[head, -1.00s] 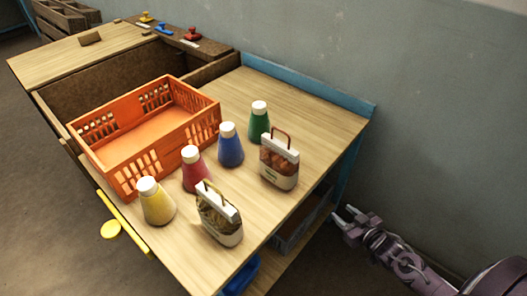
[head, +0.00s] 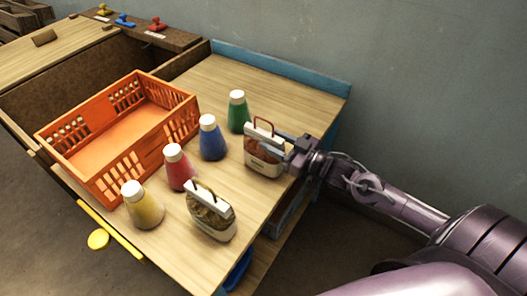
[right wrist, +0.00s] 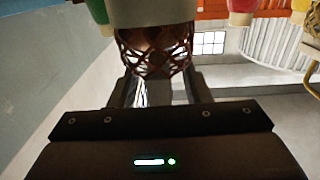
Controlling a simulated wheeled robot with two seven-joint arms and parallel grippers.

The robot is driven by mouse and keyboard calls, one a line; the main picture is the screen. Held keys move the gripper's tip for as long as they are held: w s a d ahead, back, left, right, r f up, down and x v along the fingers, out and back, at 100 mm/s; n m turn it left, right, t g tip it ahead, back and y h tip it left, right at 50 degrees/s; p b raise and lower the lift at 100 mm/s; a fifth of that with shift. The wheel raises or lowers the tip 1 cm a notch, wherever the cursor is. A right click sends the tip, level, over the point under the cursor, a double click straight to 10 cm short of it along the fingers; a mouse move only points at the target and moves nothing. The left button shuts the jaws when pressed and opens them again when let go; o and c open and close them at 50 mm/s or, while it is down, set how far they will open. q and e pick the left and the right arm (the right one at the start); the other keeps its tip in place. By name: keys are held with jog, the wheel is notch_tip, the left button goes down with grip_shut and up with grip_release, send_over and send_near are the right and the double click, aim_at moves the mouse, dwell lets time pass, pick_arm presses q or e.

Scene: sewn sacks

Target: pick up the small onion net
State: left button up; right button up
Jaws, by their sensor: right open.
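A small net bag with a red handle, a white top band and reddish-brown contents (head: 262,164) stands upright near the table's right edge, likely the onion net. In the right wrist view its mesh (right wrist: 155,52) hangs below the pale band at the top centre. My right gripper (head: 273,144) is open at the bag's upper right side, its fingers reaching along the white band. In the right wrist view the fingers (right wrist: 160,84) lie apart, on either side of the mesh. Whether they touch it I cannot tell. My left gripper is not in view.
A second bag with a dark handle and yellowish contents (head: 211,218) stands nearer the front. Green (head: 238,115), blue (head: 212,142), red (head: 179,172) and yellow (head: 145,210) bottles stand left of the bags. An orange crate (head: 180,128) lies beyond. The back right tabletop is clear.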

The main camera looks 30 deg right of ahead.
jog(key=shift+x, duration=1.2)
jog(key=shift+c, duration=0.3)
grip_shut()
jog(key=shift+r, duration=0.1)
